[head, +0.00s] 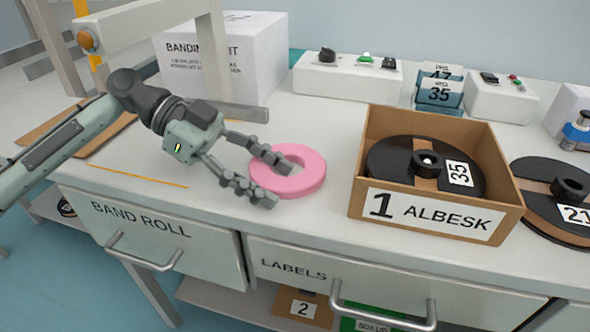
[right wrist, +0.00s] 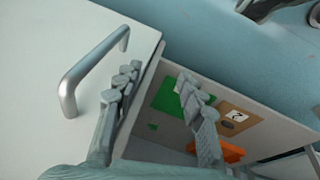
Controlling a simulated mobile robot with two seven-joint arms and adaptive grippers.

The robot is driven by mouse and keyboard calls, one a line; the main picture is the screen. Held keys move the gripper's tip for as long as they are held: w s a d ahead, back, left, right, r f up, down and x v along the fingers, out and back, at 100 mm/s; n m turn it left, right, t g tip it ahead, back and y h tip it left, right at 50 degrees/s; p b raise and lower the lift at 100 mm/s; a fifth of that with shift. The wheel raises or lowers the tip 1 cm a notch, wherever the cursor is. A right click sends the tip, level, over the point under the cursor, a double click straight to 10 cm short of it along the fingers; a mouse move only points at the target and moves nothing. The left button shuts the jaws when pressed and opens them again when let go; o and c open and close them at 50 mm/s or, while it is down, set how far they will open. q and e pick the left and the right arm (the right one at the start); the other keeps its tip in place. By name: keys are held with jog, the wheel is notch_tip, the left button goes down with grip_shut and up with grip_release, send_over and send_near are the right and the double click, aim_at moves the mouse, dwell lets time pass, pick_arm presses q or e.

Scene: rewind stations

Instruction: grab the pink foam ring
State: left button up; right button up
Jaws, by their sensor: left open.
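The pink foam ring (head: 312,178) lies flat on the white worktop in the head view, left of the cardboard box. My left gripper (head: 277,183) is open and reaches in from the left at the ring's left side. One fingertip shows over the ring's hole, the other by its near left edge. The fingers hide part of the ring's left side; I cannot tell whether they touch it. My right gripper (right wrist: 158,76) shows in the right wrist view, its fingers apart with nothing between them, near a drawer handle (right wrist: 92,72).
A cardboard box (head: 436,212) marked "1 ALBESK" holds a black reel (head: 390,165). Another black reel (head: 535,200) lies at the right. A white box (head: 262,60) and a grey metal frame (head: 150,22) stand behind my left arm. Drawers (head: 140,235) line the bench front.

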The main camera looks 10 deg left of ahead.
pick_arm(q)
jog(key=c, duration=0.9)
jog(key=shift+r, duration=0.15)
